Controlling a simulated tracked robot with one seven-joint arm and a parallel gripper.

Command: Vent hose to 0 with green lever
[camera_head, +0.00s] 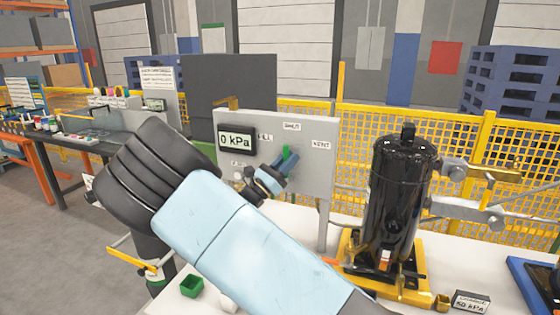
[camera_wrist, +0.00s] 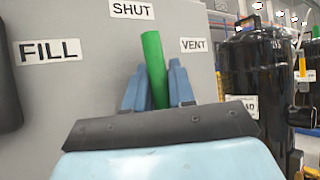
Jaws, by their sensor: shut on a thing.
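The green lever (camera_wrist: 153,62) stands nearly upright in the wrist view, its tip below and slightly right of the SHUT label (camera_wrist: 131,9). My gripper (camera_wrist: 158,85) has its two blue fingers on either side of the lever and is shut on it. The lever's lower end and pivot are hidden by my gripper. In the head view the lever's tip (camera_head: 287,152) shows above my gripper (camera_head: 281,170). The FILL label (camera_wrist: 50,50) is to the left and the VENT label (camera_wrist: 194,45) to the right. The display (camera_head: 236,139) reads 0 kPa. I cannot make out the hose.
The grey panel (camera_head: 325,170) stands on a white table (camera_head: 335,292). A black compressor (camera_head: 398,200) on a yellow base is to its right, with a 50 kPa sign (camera_head: 470,302) in front. A green open box (camera_head: 191,286) is at the table's front left. A yellow fence is behind.

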